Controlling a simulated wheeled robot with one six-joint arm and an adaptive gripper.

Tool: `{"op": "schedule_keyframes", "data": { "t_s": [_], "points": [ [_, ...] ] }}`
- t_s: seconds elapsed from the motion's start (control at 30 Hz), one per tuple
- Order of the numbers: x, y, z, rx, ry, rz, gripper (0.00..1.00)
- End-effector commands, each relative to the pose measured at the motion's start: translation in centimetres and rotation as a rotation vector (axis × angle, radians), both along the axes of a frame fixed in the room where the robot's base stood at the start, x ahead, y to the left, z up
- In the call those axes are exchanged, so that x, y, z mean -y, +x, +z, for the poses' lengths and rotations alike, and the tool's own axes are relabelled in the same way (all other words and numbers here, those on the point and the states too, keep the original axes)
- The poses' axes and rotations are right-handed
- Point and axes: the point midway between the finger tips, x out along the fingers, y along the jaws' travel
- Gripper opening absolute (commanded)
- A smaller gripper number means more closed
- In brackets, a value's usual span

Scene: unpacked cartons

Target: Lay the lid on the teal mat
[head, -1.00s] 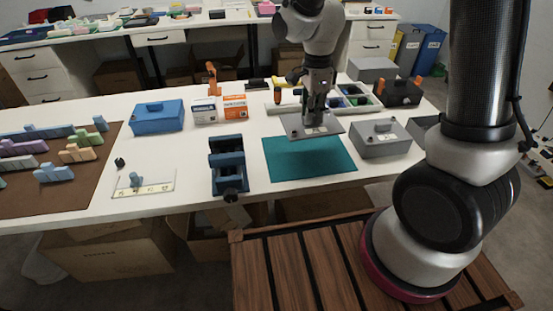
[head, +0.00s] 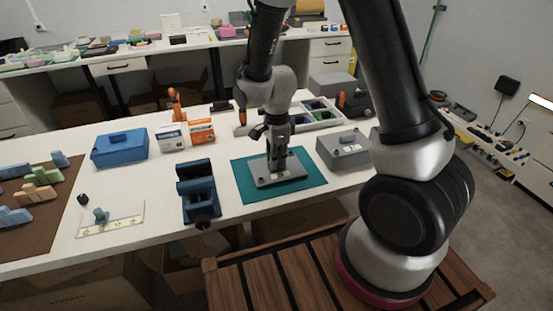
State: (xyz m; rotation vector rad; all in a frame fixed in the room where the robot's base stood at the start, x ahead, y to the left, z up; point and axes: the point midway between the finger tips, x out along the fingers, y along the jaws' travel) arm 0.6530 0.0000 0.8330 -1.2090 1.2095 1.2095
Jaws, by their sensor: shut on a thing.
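The lid (head: 261,178) is a flat grey plate with a small pale label. It is over the middle of the teal mat (head: 249,193), lying flat on it or just above it; I cannot tell which. My gripper (head: 278,166) points down and is shut on the lid's handle, which the fingers mostly hide. The teal mat shows on all sides of the lid, near the front edge of the white table.
A grey box (head: 343,149) stands just right of the mat. A dark blue vise-like device (head: 198,193) stands to its left. A compartment tray (head: 316,115) lies behind. A blue box (head: 119,149) and small cartons (head: 171,137) are further left.

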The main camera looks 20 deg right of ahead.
Motion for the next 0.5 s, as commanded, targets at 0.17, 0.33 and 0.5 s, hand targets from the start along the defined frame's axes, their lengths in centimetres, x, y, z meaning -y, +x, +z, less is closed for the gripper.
{"op": "schedule_keyframes", "data": {
  "t_s": [0.17, 0.33, 0.5],
  "points": [
    [-0.01, 0.03, -0.25, 0.001, 0.000, 0.000, 0.21],
    [-0.01, 0.02, -0.24, 0.000, 0.000, 0.000, 0.34],
    [-0.01, 0.01, -0.23, 0.000, 0.000, 0.000, 0.34]
  ]
}}
